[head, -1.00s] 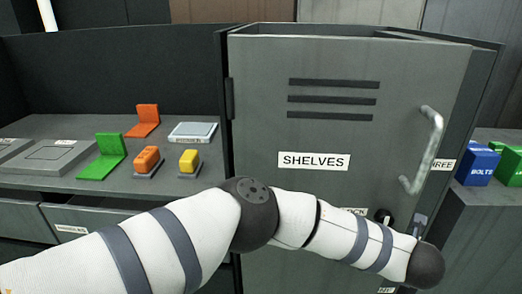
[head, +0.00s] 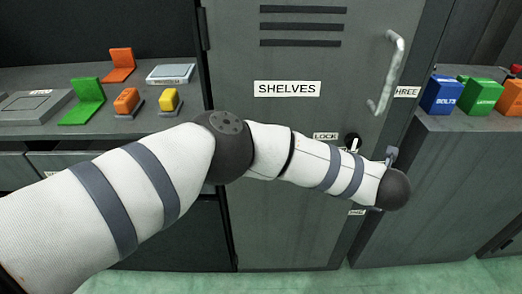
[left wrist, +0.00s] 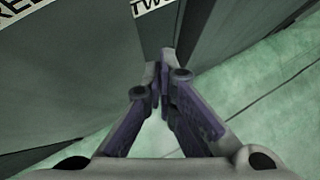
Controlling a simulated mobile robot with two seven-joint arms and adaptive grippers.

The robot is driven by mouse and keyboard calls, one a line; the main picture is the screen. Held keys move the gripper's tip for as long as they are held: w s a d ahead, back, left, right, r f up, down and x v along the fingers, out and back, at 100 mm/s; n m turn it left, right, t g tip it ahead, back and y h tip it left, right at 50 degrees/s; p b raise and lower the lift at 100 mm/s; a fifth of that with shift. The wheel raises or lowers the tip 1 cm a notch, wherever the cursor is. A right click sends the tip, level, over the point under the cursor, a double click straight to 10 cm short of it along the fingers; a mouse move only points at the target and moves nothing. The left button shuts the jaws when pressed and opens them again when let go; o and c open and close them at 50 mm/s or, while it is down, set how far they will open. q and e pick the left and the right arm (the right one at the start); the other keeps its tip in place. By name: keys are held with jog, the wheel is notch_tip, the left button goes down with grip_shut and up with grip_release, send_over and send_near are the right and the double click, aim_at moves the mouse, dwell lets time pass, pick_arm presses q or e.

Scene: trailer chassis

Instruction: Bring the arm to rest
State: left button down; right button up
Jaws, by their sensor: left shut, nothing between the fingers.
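My left arm (head: 90,215) reaches across the head view from the left, in front of the grey cabinet. Its dark rounded wrist end (head: 394,188) is at the cabinet's right side, below the door handle. The left gripper (left wrist: 161,75) shows in the left wrist view with its fingertips together and nothing between them. It points along a grey cabinet face, with green floor beyond. In the head view the gripper is mostly hidden behind the wrist. My right arm and gripper are in neither view.
The cabinet door (head: 290,75) marked SHELVES looks shut. It has a handle (head: 387,72) and a dark lock knob (head: 353,142). A bench (head: 30,118) with coloured holders is at left. Blue (head: 441,95) and green (head: 483,97) bins stand at right. Green floor (head: 440,275) is clear in front.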

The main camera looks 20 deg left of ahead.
pick_arm(q)
jog(key=s+d+r+p, duration=0.2)
jog(key=s+d+r, duration=0.1)
jog(key=s+r, duration=0.4)
jog(key=s+a+f+m+g+h+p, duration=0.1)
jog(key=s+a+f+m, duration=0.3)
jog(key=s+f+m, duration=0.3)
jog(key=s+a+f+m+g, duration=0.2)
jog(key=s+a+f+m, duration=0.2)
jog(key=s+m, duration=0.4)
jog(key=s+a+f+m+g+h+p, duration=0.1)
jog(key=s+a+f+m, duration=0.45)
jog(key=s+m, duration=0.25)
jog(key=s+a+m+g+y, duration=0.1)
jog(key=s+a+m+g, duration=0.2)
jog(key=s+a+m, duration=0.3)
jog(key=s+a+r+m+g+y, duration=0.1)
jog(key=s+a+m+g, duration=0.3)
jog(key=s+a, duration=0.8)
jog(key=s+m, duration=0.1)
jog(key=s, duration=0.4)
jog(key=shift+s+r+m+g+y, duration=0.2)
jog(key=shift+s+m+g+y, duration=0.1)
jog(key=shift+m, duration=0.1)
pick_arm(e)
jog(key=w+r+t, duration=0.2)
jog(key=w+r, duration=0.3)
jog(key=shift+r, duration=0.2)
